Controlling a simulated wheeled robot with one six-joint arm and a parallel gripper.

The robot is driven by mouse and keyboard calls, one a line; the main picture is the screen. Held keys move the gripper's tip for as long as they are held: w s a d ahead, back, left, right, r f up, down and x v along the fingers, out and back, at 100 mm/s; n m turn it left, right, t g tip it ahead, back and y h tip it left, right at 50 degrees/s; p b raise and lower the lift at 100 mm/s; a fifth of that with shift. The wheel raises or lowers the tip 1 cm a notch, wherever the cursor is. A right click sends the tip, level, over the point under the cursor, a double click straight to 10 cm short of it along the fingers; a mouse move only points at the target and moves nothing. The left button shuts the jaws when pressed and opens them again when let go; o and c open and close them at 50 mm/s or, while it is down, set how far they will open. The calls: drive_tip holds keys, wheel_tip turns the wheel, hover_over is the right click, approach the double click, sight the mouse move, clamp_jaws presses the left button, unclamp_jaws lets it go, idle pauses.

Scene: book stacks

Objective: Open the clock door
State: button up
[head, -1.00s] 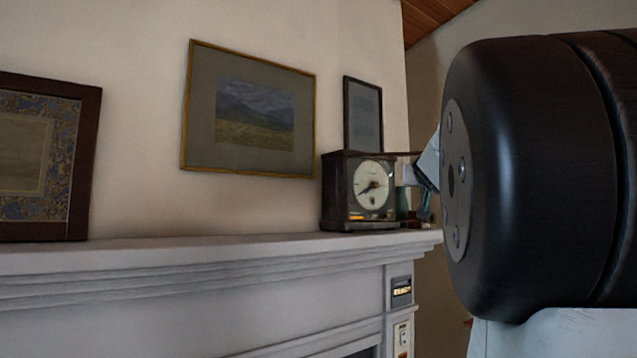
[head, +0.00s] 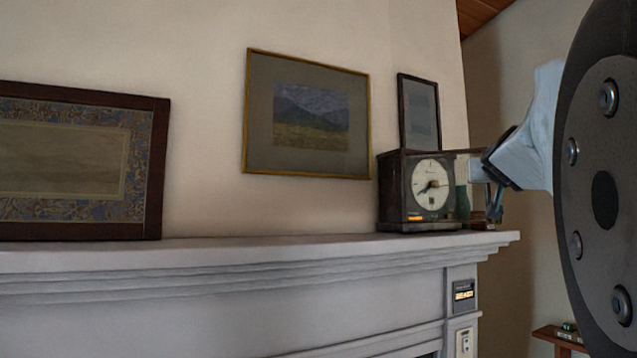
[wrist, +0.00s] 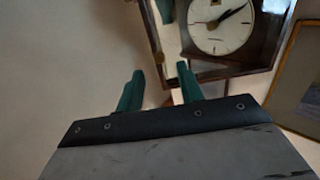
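The clock (head: 428,190) is a dark wooden box with a round pale dial, standing on the mantel near its right end. In the wrist view the clock (wrist: 222,28) appears upside down at the top. A thin dark-framed panel, seemingly the clock door (wrist: 153,45), stands out beside the dial; its exact angle is hard to tell. My gripper (head: 494,195) is just right of the clock in the head view, partly hidden by my arm. In the wrist view my gripper (wrist: 160,68) has its two teal fingers apart, with the panel's brown edge showing between the tips; contact cannot be told.
The white mantel (head: 300,247) runs under the clock. A landscape picture (head: 308,115) and an ornate frame (head: 70,160) are farther left. The mantel's middle is clear.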

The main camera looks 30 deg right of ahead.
drive_tip(key=shift+v, duration=1.45)
